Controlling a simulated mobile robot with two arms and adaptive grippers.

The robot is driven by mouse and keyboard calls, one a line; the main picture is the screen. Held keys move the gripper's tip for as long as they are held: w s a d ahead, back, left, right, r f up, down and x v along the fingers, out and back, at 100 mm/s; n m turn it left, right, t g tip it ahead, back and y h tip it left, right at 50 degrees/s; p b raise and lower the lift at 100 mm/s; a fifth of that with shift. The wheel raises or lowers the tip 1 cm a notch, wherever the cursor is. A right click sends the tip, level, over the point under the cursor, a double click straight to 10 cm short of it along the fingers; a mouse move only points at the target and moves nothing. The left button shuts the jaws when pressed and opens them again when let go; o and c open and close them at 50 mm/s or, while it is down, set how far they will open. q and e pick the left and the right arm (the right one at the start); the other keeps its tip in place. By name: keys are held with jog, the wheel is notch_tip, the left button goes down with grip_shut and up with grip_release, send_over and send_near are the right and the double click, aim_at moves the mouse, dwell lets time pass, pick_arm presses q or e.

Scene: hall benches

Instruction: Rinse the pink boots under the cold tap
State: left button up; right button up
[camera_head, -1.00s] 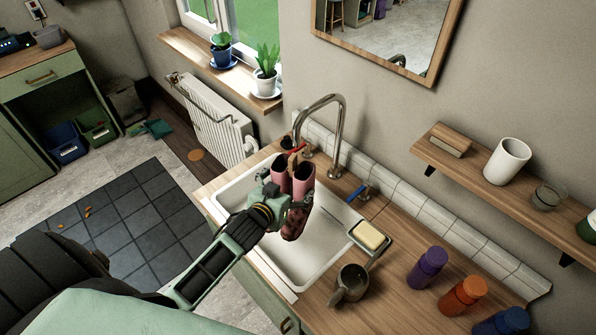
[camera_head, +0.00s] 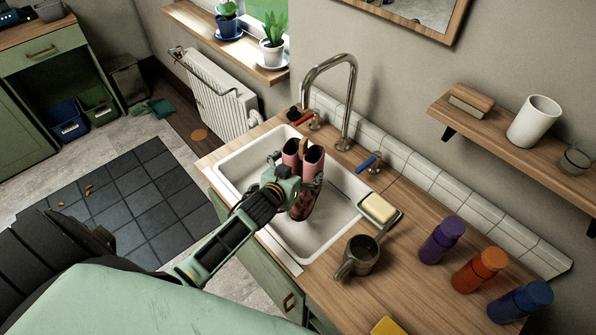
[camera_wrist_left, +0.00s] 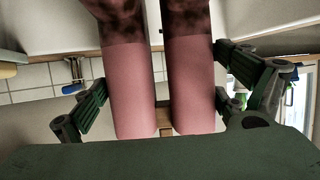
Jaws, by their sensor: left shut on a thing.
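The pink boots (camera_head: 308,163) are held upright over the white sink (camera_head: 328,241), with dark dirt on their lower parts. In the left wrist view the pair (camera_wrist_left: 193,85) hangs side by side, a wooden piece between the shafts. My left gripper (camera_head: 289,181) is shut on the boots. The curved tap (camera_head: 349,98) stands behind the sink, its spout close above and behind the boots. A red-handled valve (camera_head: 308,117) is left of the tap and a blue-handled valve (camera_head: 368,163) is right of it. I cannot see any running water. My right gripper is not in view.
A soap dish (camera_head: 381,210) and a metal jug (camera_head: 359,257) stand at the sink's right edge. A wall shelf (camera_head: 500,137) juts out above the counter.

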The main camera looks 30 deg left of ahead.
pick_arm(q)
jog(key=w+f+b, duration=0.1)
jog(key=f+b, duration=0.1)
jog(key=w+f+b, duration=0.2)
jog(key=shift+w+a+b, duration=0.1)
jog(key=shift+w+b, duration=0.15)
jog(key=shift+b, duration=0.1)
jog(key=shift+f+b, duration=0.75)
jog(key=shift+f, duration=0.5)
jog(key=o, duration=1.8)
jog(key=shift+c, duration=0.2)
jog(key=shift+f, duration=0.1)
